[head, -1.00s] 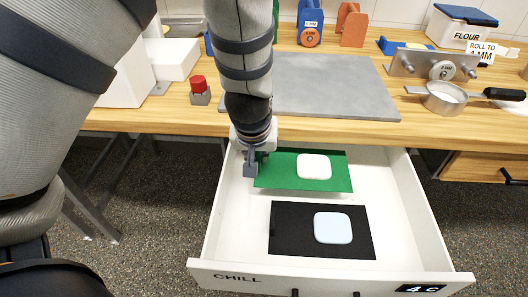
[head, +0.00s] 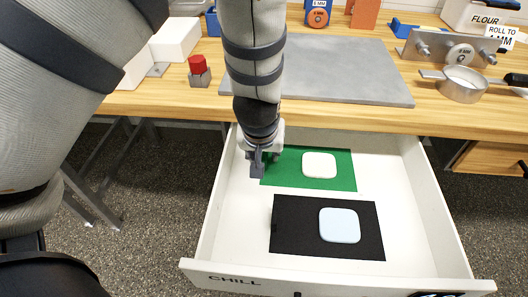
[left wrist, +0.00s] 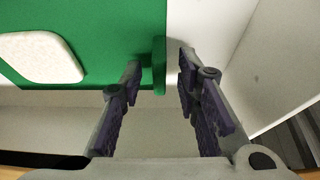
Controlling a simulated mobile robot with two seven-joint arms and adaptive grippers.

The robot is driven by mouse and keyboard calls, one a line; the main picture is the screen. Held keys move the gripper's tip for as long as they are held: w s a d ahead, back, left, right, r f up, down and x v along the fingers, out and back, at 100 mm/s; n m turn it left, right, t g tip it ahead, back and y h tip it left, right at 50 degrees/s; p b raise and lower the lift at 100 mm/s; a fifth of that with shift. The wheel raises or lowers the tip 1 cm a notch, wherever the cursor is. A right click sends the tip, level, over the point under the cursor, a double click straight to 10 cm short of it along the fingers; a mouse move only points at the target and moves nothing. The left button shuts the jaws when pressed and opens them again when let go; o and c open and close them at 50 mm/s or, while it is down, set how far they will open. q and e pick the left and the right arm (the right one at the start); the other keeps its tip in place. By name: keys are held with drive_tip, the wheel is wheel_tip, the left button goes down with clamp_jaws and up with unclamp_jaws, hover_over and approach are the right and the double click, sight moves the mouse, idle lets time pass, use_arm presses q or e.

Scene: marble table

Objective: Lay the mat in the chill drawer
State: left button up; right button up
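The green mat (head: 285,175) lies in the back part of the open chill drawer (head: 222,276), with a rounded white slab (head: 319,165) on it. It looks flat on the drawer floor. My left gripper (head: 257,168) points down at the mat's left edge. In the left wrist view, my left gripper's fingers (left wrist: 160,72) are apart, with the mat's upright green tab (left wrist: 159,66) between them and gaps on both sides. A black mat (head: 295,235) with a pale blue slab (head: 339,226) lies in front of the green one. My right gripper is not in view.
The wooden table (head: 345,120) is above the drawer's back, with a grey slab (head: 350,80) on it. A red button (head: 198,65) is at left. A metal pan (head: 461,84) and flour box (head: 480,14) are at right. The drawer's right side has free floor.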

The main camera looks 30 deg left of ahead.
use_arm(q)
drive_tip(key=p+v, duration=0.2)
drive_tip(key=v, duration=1)
drive_tip(key=shift+r+p, duration=0.2)
drive_tip(key=shift+p, duration=0.1)
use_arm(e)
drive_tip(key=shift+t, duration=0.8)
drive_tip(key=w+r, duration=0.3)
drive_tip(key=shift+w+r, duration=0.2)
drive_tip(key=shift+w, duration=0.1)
use_arm(q)
drive_tip(key=shift+f, duration=0.1)
